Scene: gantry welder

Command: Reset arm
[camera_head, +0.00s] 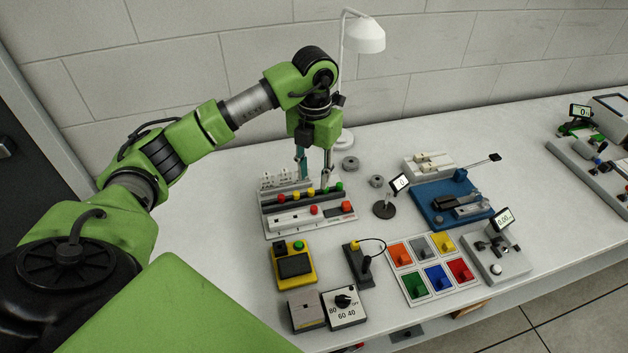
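My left arm reaches in from the left, bent at the elbow, and my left gripper (314,183) points down over the table. Its two fingers are spread apart, with nothing seen between them. The fingertips are in front of or over the rear part of a grey panel (285,221) with red, yellow and green buttons and switches; I cannot tell whether they touch it. My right gripper is not in this view.
The white table (228,200) also carries a yellow box (293,265), a dial box (345,306), a coloured block board (430,266), a blue fixture (452,203) and a small display stand (385,209). A white lamp (363,36) stands behind. A block wall closes the back.

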